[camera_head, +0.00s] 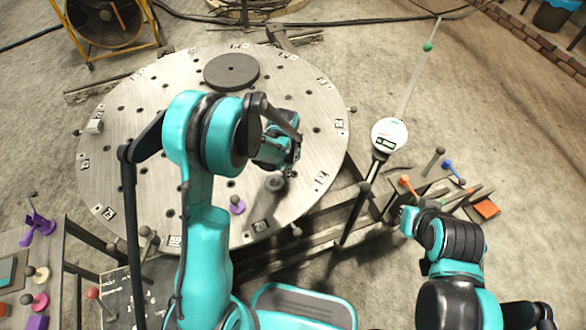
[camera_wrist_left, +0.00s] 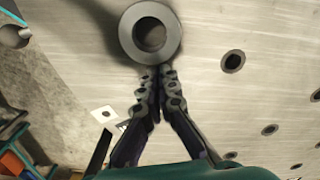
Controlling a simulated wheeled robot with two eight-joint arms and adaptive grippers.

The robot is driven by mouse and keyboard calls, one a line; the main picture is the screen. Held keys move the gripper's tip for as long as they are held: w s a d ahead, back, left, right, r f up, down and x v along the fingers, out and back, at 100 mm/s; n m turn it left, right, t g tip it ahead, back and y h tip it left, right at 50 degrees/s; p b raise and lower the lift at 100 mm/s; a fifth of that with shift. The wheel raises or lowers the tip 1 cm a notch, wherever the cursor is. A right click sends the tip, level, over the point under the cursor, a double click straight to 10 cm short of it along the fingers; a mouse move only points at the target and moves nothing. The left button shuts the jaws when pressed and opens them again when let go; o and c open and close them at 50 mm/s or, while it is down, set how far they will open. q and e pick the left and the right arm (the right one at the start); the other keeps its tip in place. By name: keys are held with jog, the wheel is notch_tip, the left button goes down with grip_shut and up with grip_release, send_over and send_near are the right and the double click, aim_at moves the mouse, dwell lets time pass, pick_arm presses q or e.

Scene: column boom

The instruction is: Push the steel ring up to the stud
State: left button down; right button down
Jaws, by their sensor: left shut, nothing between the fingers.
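The steel ring (camera_wrist_left: 128,36), a thick grey ring with a round hole, lies flat on the round steel table at the top of the left wrist view. In the head view it looks like the small dark grey round thing (camera_head: 275,184) near the table's front right. My left gripper (camera_wrist_left: 158,72) is shut and empty, its fingertips right at the ring's near edge; I cannot tell if they touch. In the head view the left gripper (camera_head: 288,172) is partly hidden by its own arm. I cannot tell which post is the stud. My right gripper (camera_head: 408,216) is off the table, its fingers unclear.
The round table (camera_head: 120,140) has many holes and numbered plates near its rim. A dark disc (camera_head: 231,71) lies toward its back, and a purple-based knob (camera_head: 237,205) stands left of the ring. A white gauge (camera_head: 389,134) on a rod stands right of the table.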

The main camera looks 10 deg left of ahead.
aim_at(274, 183)
pick_arm(q)
jog(key=shift+s+a, duration=0.15)
pick_arm(e)
jog(key=shift+f, duration=0.1)
pick_arm(q)
jog(key=s+a, duration=0.3)
jog(key=s, duration=0.1)
jog(key=s+a+b, duration=0.1)
jog(key=s+a, duration=0.1)
jog(key=s, duration=0.1)
jog(key=shift+a, duration=0.35)
pick_arm(e)
jog(key=shift+f, duration=0.6)
